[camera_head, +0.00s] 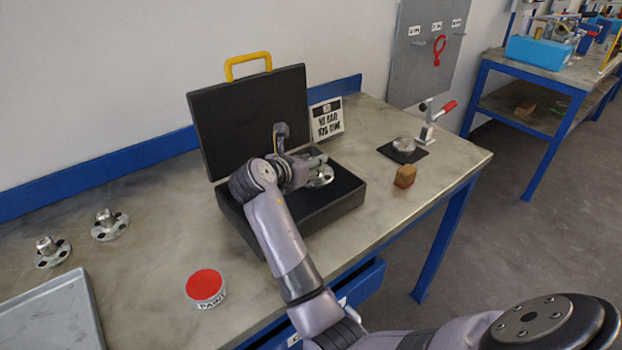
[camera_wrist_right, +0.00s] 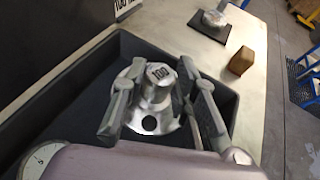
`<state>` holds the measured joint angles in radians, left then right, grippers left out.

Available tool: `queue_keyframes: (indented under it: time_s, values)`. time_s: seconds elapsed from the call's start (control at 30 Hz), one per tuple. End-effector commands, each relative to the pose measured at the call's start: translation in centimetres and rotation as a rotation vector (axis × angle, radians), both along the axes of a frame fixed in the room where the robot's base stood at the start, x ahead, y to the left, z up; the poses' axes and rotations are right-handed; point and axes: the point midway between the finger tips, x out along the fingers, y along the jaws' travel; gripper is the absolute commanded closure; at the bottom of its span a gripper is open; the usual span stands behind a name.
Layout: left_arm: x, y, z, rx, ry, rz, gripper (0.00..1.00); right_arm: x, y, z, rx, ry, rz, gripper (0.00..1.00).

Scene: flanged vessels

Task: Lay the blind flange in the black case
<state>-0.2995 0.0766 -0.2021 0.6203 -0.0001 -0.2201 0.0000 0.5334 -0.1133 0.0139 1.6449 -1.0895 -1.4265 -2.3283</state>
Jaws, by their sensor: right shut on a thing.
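The black case (camera_head: 342,216) stands open on the bench, its lid upright at the back with a yellow handle. My right gripper (camera_head: 318,168) is over the case's open tray. It is shut on a silver blind flange (camera_head: 322,180), gripping its raised hub. In the right wrist view the flange (camera_wrist_right: 158,97) sits between the two fingers (camera_wrist_right: 160,74), hub toward the camera, with a dark bolt hole showing. The case's dark walls (camera_wrist_right: 70,88) surround it there. I cannot tell whether the flange touches the case floor. My left gripper is not in view.
Two hubbed flanges (camera_head: 110,225) (camera_head: 53,252) stand at left by a grey tray (camera_head: 50,318). A red-topped paint tin (camera_head: 205,288) is in front. A wooden block (camera_head: 405,176), a round part (camera_head: 403,145) on a black mat and a red-handled clamp (camera_head: 428,125) are at right.

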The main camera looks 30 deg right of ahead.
Motion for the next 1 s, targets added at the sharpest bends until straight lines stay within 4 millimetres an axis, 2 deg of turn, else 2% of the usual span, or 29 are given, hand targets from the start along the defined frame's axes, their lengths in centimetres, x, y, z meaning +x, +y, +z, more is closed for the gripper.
queue_keyframes:
  time_s: [0.17, 0.43, 0.8, 0.83, 1.0]
  values:
    - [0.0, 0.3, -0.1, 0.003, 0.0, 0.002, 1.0, 0.0, 0.0, -0.6, -0.005, -0.004, -0.001, 1.0]
    - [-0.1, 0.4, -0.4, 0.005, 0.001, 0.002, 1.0, 0.0, 0.0, -4.0, -0.005, -0.004, 0.001, 1.0]
    - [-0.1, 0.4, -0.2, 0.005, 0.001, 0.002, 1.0, 0.0, 0.0, -4.4, -0.004, -0.006, 0.0, 1.0]
    - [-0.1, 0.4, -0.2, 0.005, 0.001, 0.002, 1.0, 0.0, 0.0, -4.8, 0.0, 0.0, 0.0, 0.73]
    - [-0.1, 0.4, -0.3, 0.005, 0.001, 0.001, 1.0, 0.0, 0.0, -4.8, 0.0, 0.0, 0.0, 0.61]
